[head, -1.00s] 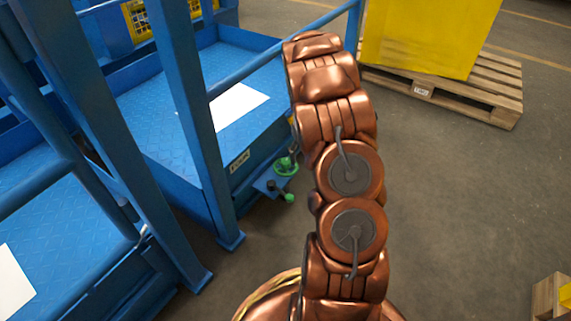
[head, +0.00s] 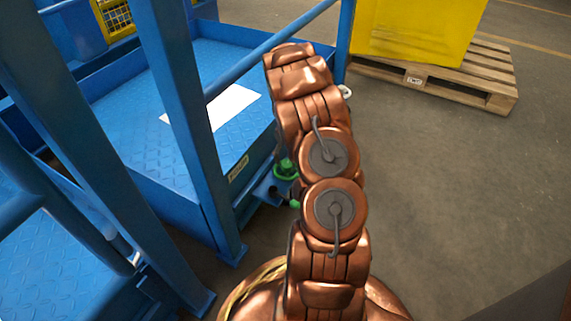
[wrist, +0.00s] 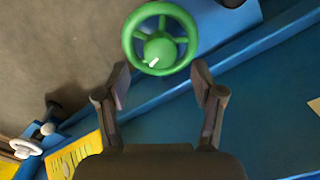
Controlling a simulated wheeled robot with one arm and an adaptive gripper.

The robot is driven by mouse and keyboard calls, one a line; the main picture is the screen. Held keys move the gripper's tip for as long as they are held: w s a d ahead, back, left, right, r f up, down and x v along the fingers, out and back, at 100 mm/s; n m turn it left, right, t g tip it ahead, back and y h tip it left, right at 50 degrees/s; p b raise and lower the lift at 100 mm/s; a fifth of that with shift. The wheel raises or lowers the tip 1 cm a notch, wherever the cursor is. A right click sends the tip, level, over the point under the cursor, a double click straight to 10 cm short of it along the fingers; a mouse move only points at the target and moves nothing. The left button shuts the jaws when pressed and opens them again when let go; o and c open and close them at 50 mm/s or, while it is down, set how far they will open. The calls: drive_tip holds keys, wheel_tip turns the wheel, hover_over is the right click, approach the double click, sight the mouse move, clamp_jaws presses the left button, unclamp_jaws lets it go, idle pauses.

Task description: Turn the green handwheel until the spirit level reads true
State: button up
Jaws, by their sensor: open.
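The green handwheel (wrist: 132,38) is at the top middle of the wrist view, with a green hub and a small white mark on it. In the head view the handwheel (head: 284,169) shows at the blue platform's corner, partly hidden by my arm. My gripper (wrist: 160,76) is open and empty. In the wrist picture its two fingers stand apart just below the wheel, and I see no contact. A spirit level cannot be made out in either view.
A green knob (head: 295,203) is below the handwheel, beside my arm. A white wheel (wrist: 27,147) and a yellow plate (wrist: 75,157) are at the wrist view's lower left. Blue posts (head: 185,120) stand left. A pallet (head: 440,83) with a yellow container is behind. Floor at right is clear.

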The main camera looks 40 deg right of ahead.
sight(286, 164)
wheel_tip(286, 164, down, 4)
drive_tip(key=shift+r+b, duration=0.1)
drive_tip(key=shift+b, duration=0.55)
drive_tip(key=shift+c, duration=0.2)
drive_tip(key=c, duration=1.1)
drive_tip(key=shift+r+n+p, duration=0.25)
drive_tip(key=shift+n+p, duration=0.05)
drive_tip(key=shift+p, duration=0.65)
drive_tip(key=n+p, duration=0.2)
drive_tip(key=p, duration=0.2)
drive_tip(key=shift+a, duration=0.1)
drive_tip(key=n+p, duration=0.2)
drive_tip(key=p, duration=0.1)
drive_tip(key=shift+f+n+p, duration=0.15)
drive_tip(key=shift+n+p, duration=0.15)
drive_tip(key=shift+p, duration=0.15)
drive_tip(key=shift+f, duration=0.1)
